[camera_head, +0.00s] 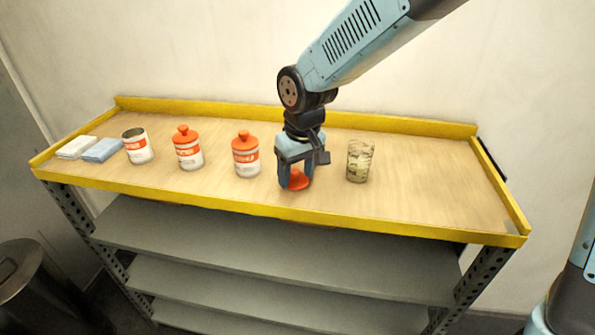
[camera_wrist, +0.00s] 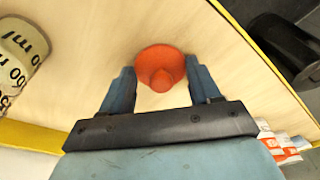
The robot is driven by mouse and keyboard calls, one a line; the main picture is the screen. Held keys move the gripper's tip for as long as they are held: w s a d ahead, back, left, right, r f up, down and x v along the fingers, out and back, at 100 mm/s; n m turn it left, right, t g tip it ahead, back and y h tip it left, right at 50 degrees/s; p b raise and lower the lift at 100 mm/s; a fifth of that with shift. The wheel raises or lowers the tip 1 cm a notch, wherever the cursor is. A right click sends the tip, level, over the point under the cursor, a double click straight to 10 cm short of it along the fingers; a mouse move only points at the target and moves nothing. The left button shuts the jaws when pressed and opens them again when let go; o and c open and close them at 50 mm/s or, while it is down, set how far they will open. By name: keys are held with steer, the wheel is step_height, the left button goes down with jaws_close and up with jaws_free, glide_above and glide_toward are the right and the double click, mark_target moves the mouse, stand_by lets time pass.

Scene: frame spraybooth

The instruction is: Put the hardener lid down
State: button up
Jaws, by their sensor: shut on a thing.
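The orange-red hardener lid (camera_head: 298,181) is at my gripper (camera_head: 295,183), low over the front middle of the wooden bench top. In the wrist view the round lid (camera_wrist: 160,58) shows with its knob towards the camera, between the two fingers of my gripper (camera_wrist: 161,78). My gripper is shut on the lid and points down. The lid is at or very near the bench surface; I cannot tell whether it touches. An open can (camera_head: 139,147) without a lid stands at the left. Two cans, one left (camera_head: 188,150) and one nearer (camera_head: 245,156), have orange-red lids on.
A marked measuring cup (camera_head: 360,161) stands just right of my gripper. White (camera_head: 77,147) and blue (camera_head: 102,150) folded cloths lie at the far left. A yellow raised rim (camera_head: 400,226) edges the bench (camera_head: 440,180). The bench's right part is clear. A dark bin (camera_head: 28,275) stands lower left.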

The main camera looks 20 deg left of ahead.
mark_target(303, 185)
steer(key=o, duration=1)
steer(key=r, duration=0.4)
steer(key=d+r, duration=0.1)
steer(key=r, duration=0.3)
steer(key=s+r, duration=0.1)
steer(key=r, duration=0.3)
steer(key=shift+d, duration=0.25)
steer(key=shift+d, duration=0.1)
steer(key=w+d+r+m+t, duration=0.1)
steer(key=d+r+m, duration=0.2)
steer(key=d, duration=0.8)
steer(key=d+r+m+t, duration=0.1)
steer(key=d+r+m, duration=0.1)
steer(key=d, duration=0.9)
steer(key=s+d+m+t, duration=0.1)
steer(key=s+d, duration=0.2)
steer(key=d, duration=0.2)
steer(key=s+d+m+h, duration=0.1)
steer(key=s+d+m, duration=0.1)
steer(key=d, duration=0.4)
steer(key=s+d+f+m+t, duration=0.1)
steer(key=s+d+m, duration=0.1)
steer(key=d, duration=0.3)
steer(key=shift+s+d+t, duration=0.25)
steer(key=shift+s+t, duration=0.05)
steer(key=shift+s, duration=0.6)
